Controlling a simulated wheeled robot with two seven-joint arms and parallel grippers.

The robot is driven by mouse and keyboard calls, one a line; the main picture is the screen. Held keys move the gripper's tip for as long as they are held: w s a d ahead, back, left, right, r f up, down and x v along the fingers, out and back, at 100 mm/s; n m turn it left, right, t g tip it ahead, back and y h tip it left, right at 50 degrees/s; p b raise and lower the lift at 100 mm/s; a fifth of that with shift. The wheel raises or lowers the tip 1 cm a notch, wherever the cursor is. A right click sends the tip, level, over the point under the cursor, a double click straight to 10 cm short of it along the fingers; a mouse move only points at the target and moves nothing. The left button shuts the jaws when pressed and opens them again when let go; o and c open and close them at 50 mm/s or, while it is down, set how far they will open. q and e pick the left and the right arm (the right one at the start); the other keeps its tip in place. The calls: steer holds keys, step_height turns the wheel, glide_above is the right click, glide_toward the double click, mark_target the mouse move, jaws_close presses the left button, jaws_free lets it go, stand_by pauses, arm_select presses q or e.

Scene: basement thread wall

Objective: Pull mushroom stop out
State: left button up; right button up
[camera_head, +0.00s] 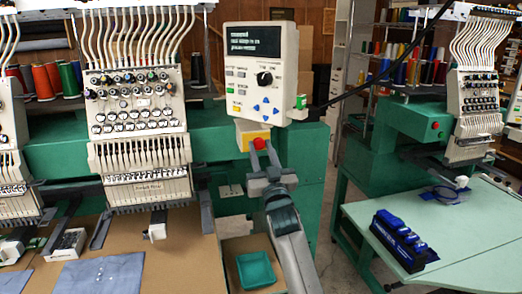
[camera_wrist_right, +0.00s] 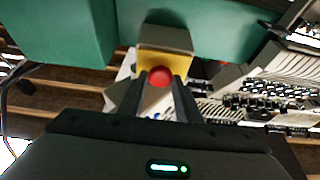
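The red mushroom stop (camera_head: 259,143) sits on a yellow-faced box (camera_head: 248,133) below the control panel of the embroidery machine. In the right wrist view the fingertips (camera_wrist_right: 159,82) flank the red head closely. I cannot tell whether they touch it. My left gripper is not in view.
The control panel (camera_head: 262,75) hangs just above the stop. The green machine body (camera_head: 300,165) lies behind my right gripper. A teal tray (camera_head: 254,270) is on the brown table beside my right arm. A second machine and green table (camera_head: 460,235) with blue items stand at right.

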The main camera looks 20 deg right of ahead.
jaws_close()
steer(key=shift+s, duration=0.45)
steer(key=shift+f, duration=0.15)
steer(key=o, duration=0.7)
jaws_free()
steer(key=shift+s, duration=0.15)
